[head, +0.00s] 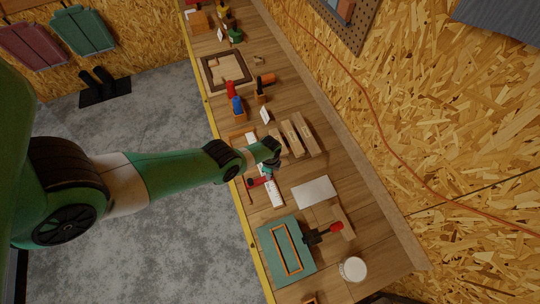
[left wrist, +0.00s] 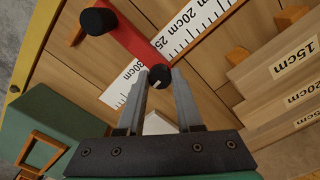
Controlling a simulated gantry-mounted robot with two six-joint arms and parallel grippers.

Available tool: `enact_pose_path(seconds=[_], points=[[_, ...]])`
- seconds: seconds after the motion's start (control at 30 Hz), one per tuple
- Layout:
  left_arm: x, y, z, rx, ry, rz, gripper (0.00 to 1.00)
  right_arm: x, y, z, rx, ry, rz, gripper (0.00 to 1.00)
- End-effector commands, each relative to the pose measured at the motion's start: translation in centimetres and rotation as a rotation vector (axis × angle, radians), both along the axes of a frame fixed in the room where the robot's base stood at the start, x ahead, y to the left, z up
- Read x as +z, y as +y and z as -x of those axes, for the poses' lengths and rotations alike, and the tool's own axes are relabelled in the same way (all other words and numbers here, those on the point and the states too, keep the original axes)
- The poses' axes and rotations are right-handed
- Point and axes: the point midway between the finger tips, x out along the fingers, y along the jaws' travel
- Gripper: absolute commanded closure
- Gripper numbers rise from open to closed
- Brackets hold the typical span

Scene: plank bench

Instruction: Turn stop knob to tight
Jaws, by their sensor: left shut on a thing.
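My left gripper (left wrist: 160,95) is shut on a round black knob (left wrist: 160,77) with a small pale mark. The knob sits between the fingertips, at one end of a red stop bar (left wrist: 135,42). The bar lies across a white ruler (left wrist: 187,27) marked in centimetres. A second black round piece (left wrist: 97,21) is at the bar's other end. In the head view my left gripper (head: 267,171) reaches down over the red stop (head: 256,182) and ruler (head: 274,194); the knob is hard to make out there. No tight marking is readable. My right gripper is not in view.
Wooden blocks with centimetre labels (left wrist: 285,75) stand close to the gripper's right in the wrist view. A teal board (head: 271,237) with an orange frame, a red-handled tool (head: 325,233), a white sheet (head: 314,192) and a white jar (head: 353,268) are nearby on the bench.

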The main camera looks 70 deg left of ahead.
Motion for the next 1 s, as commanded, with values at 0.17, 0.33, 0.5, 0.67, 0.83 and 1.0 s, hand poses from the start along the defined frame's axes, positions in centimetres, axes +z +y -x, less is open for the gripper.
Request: enact_pose_path(seconds=[0.17, 0.33, 0.5, 0.67, 0.83, 1.0], points=[[-0.02, 0.01, 0.02, -0.072, 0.001, -0.001, 1.00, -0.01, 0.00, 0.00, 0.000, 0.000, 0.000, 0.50], [-0.02, 0.01, 0.02, -0.106, 0.001, -0.001, 1.00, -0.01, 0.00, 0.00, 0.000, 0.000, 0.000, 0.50], [-0.02, 0.01, 0.02, -0.116, 0.001, -0.001, 1.00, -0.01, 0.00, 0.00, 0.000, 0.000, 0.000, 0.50], [-0.02, 0.01, 0.02, -0.117, 0.001, -0.001, 1.00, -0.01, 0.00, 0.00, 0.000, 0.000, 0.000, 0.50], [-0.02, 0.01, 0.02, -0.116, 0.001, -0.001, 0.55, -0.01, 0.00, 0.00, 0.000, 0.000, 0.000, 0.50], [-0.02, 0.01, 0.01, -0.115, 0.000, 0.000, 0.35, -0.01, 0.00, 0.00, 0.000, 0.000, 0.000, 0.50]])
